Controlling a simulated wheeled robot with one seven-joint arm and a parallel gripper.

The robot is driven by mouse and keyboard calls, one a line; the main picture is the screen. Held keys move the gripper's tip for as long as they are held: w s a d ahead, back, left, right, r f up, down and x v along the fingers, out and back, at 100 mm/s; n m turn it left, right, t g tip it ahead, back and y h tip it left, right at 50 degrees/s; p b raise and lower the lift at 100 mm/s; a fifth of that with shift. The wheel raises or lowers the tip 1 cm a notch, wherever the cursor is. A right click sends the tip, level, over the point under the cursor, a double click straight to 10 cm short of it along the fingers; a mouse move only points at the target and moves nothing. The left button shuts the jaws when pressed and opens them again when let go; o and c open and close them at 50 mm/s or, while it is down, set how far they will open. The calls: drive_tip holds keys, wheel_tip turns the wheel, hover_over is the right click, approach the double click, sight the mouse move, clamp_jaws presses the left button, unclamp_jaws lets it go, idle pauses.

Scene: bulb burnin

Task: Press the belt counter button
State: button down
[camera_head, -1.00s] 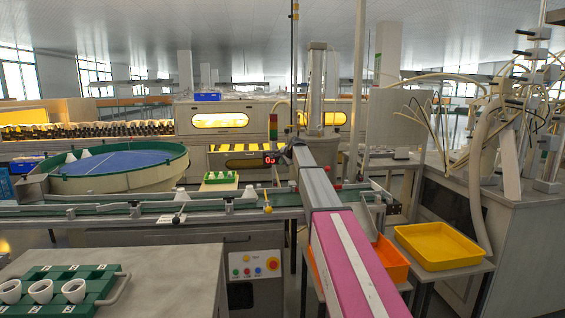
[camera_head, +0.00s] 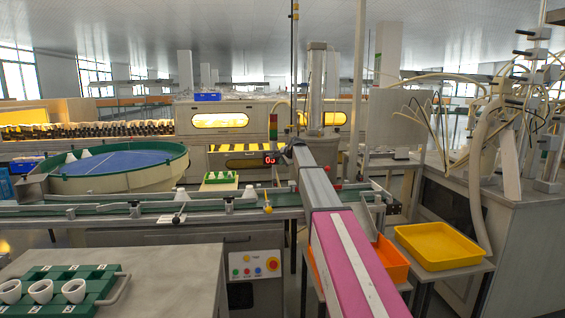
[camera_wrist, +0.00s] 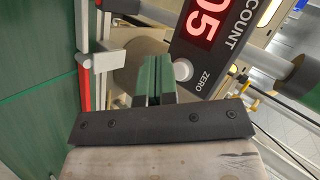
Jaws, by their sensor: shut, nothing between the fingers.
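The belt counter (camera_head: 270,160) is a small dark box with red digits beside the conveyor in the head view. In the wrist view the counter (camera_wrist: 222,45) is close and tilted, with large red digits that look like 05 and the words COUNT and ZERO. Its round white button (camera_wrist: 183,70) sits by the word ZERO. My gripper (camera_wrist: 153,68) is shut, with its green fingers together and nothing held. The fingertips appear just left of the button in the wrist view; I cannot tell whether they touch it. In the head view my arm hides the gripper.
The conveyor belt (camera_head: 110,208) runs across in front, with a blue-topped round table (camera_head: 125,162) at left. A yellow tray (camera_head: 440,246) and an orange bin (camera_head: 390,262) stand at right. A panel with coloured buttons (camera_head: 254,265) is below the belt.

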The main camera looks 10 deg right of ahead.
drive_tip(key=shift+w, duration=0.1)
drive_tip(key=shift+w, duration=0.35)
drive_tip(key=shift+w, duration=0.35)
idle(0.7)
drive_tip(key=shift+s, duration=0.1)
idle(0.3)
drive_tip(key=shift+s, duration=0.7)
drive_tip(key=shift+s, duration=2.5)
